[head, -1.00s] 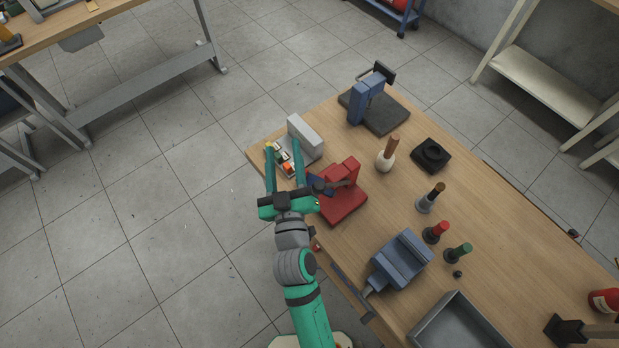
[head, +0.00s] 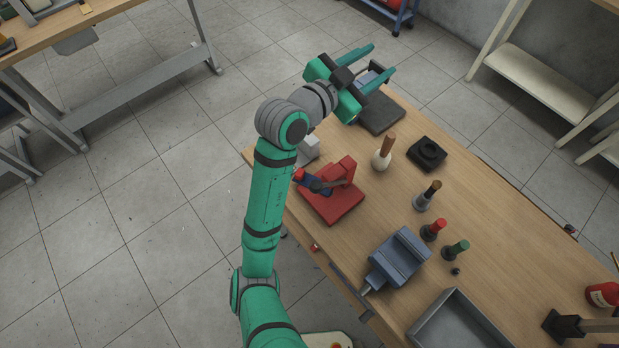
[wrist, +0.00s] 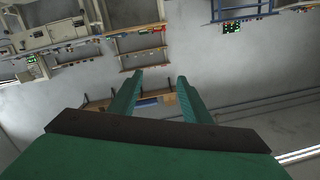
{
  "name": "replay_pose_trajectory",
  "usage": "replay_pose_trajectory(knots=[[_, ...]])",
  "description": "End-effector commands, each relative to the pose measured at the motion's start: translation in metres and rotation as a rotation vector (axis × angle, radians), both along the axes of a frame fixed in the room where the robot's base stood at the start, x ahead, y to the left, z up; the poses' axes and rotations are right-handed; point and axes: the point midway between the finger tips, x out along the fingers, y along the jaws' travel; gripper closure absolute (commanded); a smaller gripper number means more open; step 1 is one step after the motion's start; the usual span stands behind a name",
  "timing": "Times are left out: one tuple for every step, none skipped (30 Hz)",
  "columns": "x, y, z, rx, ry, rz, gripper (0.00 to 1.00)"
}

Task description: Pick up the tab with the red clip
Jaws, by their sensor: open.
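The tab with the red clip does not show now; my arm covers the place where the small colored clips were in the earlier head frame. Only part of the light grey block (head: 309,146) beside that place shows, at the table's back left corner. My gripper (head: 382,60) is open and empty, raised over the back of the table near the blue press. In the wrist view my gripper (wrist: 160,78) has its two fingers apart with nothing between them, facing the far wall and shelving.
A red press (head: 333,202) stands near the left edge, a black-based blue press (head: 378,112) at the back. A white-bodied tool with a wooden handle (head: 384,153), a black round fixture (head: 428,153), a blue vise (head: 398,260) and a grey tray (head: 458,328) stand further along.

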Motion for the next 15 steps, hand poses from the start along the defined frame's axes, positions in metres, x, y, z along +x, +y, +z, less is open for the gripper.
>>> replay_pose_trajectory(knots=[[-0.003,-0.006,-0.002,0.083,-0.007,-0.044,0.56],[-0.005,-0.009,-0.006,0.132,-0.009,-0.07,0.56],[-0.009,-0.012,-0.012,0.2,-0.007,-0.107,0.56],[-0.012,-0.014,-0.017,0.251,-0.007,-0.135,0.56],[-0.015,-0.014,-0.022,0.303,-0.004,-0.161,0.56],[-0.019,-0.014,-0.03,0.374,0.0,-0.197,0.56],[-0.022,-0.014,-0.036,0.427,0.004,-0.223,0.56],[-0.026,-0.012,-0.043,0.481,0.007,-0.251,0.56],[-0.03,-0.008,-0.052,0.554,0.017,-0.284,0.56],[-0.033,-0.004,-0.059,0.608,0.023,-0.311,0.56],[-0.037,0.001,-0.066,0.662,0.033,-0.334,0.56],[-0.041,0.009,-0.075,0.736,0.046,-0.369,0.56],[-0.045,0.016,-0.082,0.79,0.056,-0.393,0.56],[-0.048,0.024,-0.088,0.845,0.069,-0.418,0.56],[-0.053,0.036,-0.097,0.918,0.088,-0.453,0.56]])
